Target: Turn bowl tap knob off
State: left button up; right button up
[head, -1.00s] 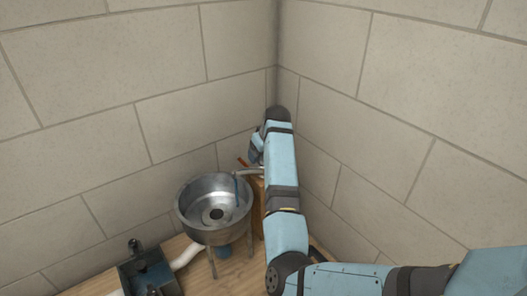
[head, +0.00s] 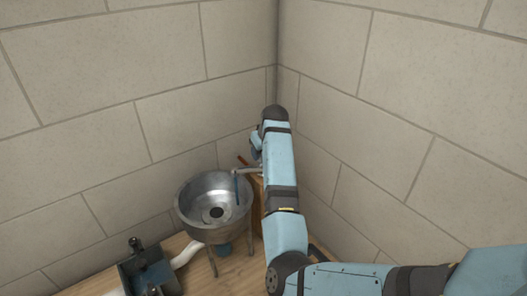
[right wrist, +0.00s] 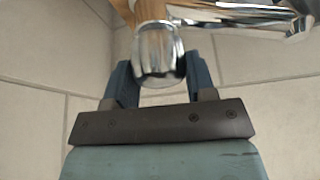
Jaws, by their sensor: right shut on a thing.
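The metal bowl (head: 213,208) stands on legs on the wooden surface near the corner. The tap's spout (head: 247,171) reaches over its right rim, and a thin blue stream (head: 237,188) hangs from the spout's end into the bowl. The chrome tap knob (right wrist: 158,52) sits between the two blue fingers of my right gripper (right wrist: 158,82) in the right wrist view, and the gripper is shut on it. In the head view my right gripper (head: 256,144) is behind the spout, partly hidden by my arm. My left gripper is not in view.
Tiled walls meet in a corner close behind and beside my right arm. A dark blue box-like fixture (head: 150,272) stands at the lower left beside a white pipe (head: 187,256). The wooden surface (head: 200,275) shows bare patches around the bowl's legs.

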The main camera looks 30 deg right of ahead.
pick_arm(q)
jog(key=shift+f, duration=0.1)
pick_arm(e)
jog(key=m+h, duration=0.1)
jog(key=m, duration=0.2)
jog(key=m+h, duration=0.1)
jog(key=m, duration=0.3)
jog(key=shift+g+h, duration=0.3)
jog(key=m+g+h, duration=0.1)
jog(key=m, duration=0.2)
jog(key=shift+d+m, duration=0.1)
jog(key=shift+m, duration=0.2)
jog(key=shift+r+m+g+h, duration=0.1)
jog(key=shift+m+g+h, duration=0.4)
jog(key=shift+m, duration=1.3)
jog(key=shift+s, duration=0.1)
jog(key=o, duration=0.9)
